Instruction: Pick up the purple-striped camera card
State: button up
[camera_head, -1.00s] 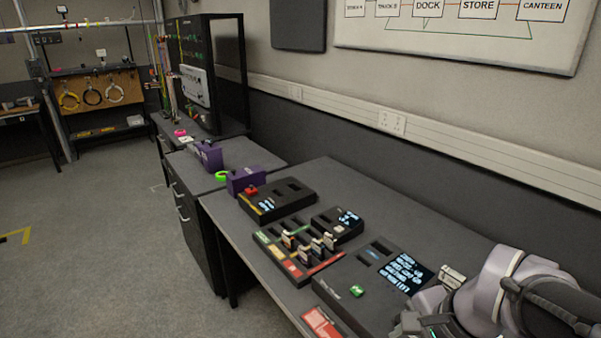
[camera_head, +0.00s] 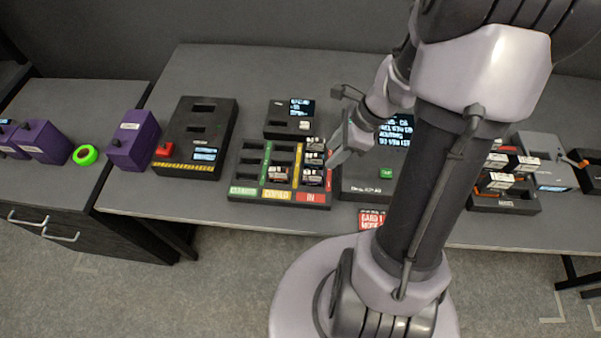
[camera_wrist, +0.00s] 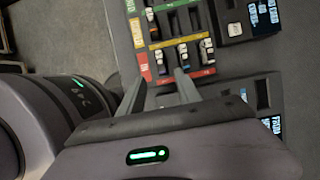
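Several small camera cards stand in a dark sorting tray (camera_head: 246,172) with green, yellow and red strips. Three cards are in the red right-hand column, including an upper card (camera_head: 315,144) and a lower card (camera_head: 313,178); another card (camera_head: 278,174) is in the yellow column. The wrist view shows cards too, among them a pale-topped card (camera_wrist: 183,54). My gripper (camera_head: 336,125) is open and empty, just right of the tray in the head view. In the wrist view its fingers (camera_wrist: 160,82) point toward the tray's red edge.
A black box with a red button (camera_head: 190,150) and purple boxes (camera_head: 134,140) stand left. A small screen unit (camera_head: 283,130) is behind the tray, and a larger screen unit (camera_head: 360,180) is right, partly behind my arm. Another card rack (camera_head: 505,203) is further right.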

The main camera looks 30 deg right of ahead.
aim_at(315, 172)
jog(key=b+x, duration=0.3)
jog(key=x, duration=0.5)
jog(key=shift+d+f, duration=0.1)
jog(key=shift+f, duration=0.05)
jog(key=b+x, duration=0.3)
jog(key=x, duration=0.2)
jog(key=shift+s+d+f+b, duration=0.1)
jog(key=shift+s+f+b, duration=0.1)
jog(key=shift+b, duration=0.15)
jog(key=shift+w+f, duration=0.1)
jog(key=shift+w, duration=0.1)
jog(key=shift+c, duration=0.7)
grip_shut()
